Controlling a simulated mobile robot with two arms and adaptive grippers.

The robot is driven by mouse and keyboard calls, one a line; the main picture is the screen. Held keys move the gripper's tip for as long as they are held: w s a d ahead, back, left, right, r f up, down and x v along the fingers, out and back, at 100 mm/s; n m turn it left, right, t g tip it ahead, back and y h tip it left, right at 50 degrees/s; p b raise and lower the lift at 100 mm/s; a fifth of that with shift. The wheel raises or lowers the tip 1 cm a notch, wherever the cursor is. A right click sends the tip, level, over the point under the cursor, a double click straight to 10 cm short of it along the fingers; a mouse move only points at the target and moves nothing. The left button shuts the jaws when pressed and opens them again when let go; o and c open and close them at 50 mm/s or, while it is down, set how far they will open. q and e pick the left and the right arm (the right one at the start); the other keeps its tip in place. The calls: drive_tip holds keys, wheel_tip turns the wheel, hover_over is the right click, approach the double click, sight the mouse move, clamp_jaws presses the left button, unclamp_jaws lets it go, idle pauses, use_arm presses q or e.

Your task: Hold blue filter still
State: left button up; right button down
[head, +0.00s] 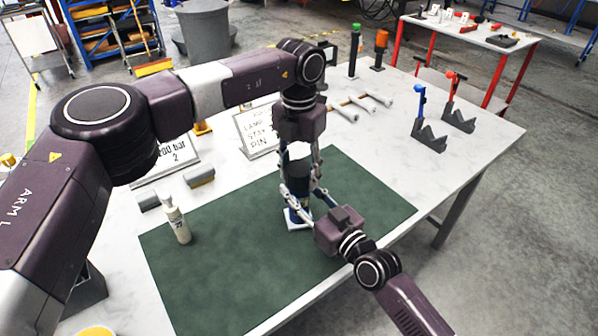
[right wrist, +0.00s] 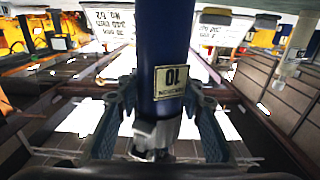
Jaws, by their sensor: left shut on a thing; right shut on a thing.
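The blue filter (head: 300,181) stands upright on a small white base (head: 299,223) on the green mat (head: 230,262). It has a dark upper part and a blue lower part. In the right wrist view the blue filter (right wrist: 166,45) is a dark blue cylinder with an upside-down label reading 10. My left gripper (head: 301,172) comes down from above, its fingers on both sides of the filter's upper part. My right gripper (head: 303,198) reaches in from the front right and is shut around the filter; its fingers (right wrist: 160,108) flank it. The exact contacts are partly hidden.
A white bottle (head: 177,222) stands on the mat at left. Blue and red hooked stands (head: 428,136) are on the right of the white table (head: 455,168). The mat's right part is clear.

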use_arm(q)
drive_tip(key=o, duration=1.4)
drive_tip(key=shift+c, duration=0.2)
wheel_tip(320, 180, up, 12)
use_arm(e)
drive_tip(key=c, duration=1.2)
unclamp_jaws()
drive_tip(key=shift+c, duration=0.2)
drive_tip(key=v, duration=1.2)
